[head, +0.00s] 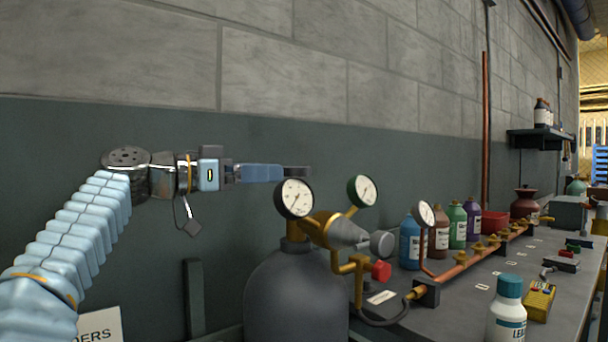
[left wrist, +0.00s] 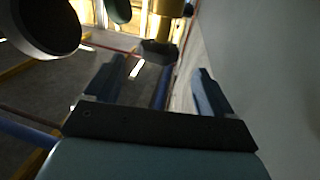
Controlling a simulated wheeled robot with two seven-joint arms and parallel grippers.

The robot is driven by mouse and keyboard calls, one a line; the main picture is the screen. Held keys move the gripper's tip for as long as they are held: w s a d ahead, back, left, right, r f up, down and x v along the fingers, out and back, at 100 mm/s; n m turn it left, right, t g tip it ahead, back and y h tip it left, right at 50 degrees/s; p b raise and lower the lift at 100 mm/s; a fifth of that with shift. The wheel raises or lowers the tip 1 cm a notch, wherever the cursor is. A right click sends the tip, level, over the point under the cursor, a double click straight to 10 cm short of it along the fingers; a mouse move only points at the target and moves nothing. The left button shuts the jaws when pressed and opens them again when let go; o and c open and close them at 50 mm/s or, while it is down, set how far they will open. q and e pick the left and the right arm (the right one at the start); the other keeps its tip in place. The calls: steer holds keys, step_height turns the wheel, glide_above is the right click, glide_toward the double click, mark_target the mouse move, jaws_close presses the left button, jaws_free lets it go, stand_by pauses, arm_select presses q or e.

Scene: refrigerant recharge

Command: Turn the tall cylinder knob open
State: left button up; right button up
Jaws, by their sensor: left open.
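The tall dark grey cylinder (head: 295,290) stands at the lower middle of the head view, with a brass and grey regulator on top. Two knobs show on its right side, a round grey knob (head: 382,243) and a red knob (head: 381,271). I cannot tell which one the task means. My left gripper (head: 297,171) is open and empty, above and behind the white-faced gauge (head: 295,198). In the left wrist view, nothing sits clamped between its fingers (left wrist: 157,85). A brass stem (left wrist: 167,28) and a dark faceted part (left wrist: 158,53) show beyond them.
A green-rimmed gauge (head: 362,191) stands just right of my left gripper. A grey bench (head: 470,285) to the right carries several bottles, a copper manifold (head: 470,260), a white bottle (head: 507,312) and a yellow meter (head: 540,299). The wall (head: 200,150) rises behind.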

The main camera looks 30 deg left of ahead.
arm_select(q)
steer(key=v, duration=0.6)
steer(key=shift+s+a, duration=0.2)
steer(key=shift+s, duration=0.1)
stand_by(0.4)
steer(key=p+v, duration=0.2)
steer(key=v, duration=1.2)
steer(key=shift+w+f, duration=0.1)
steer(key=shift+f, duration=0.05)
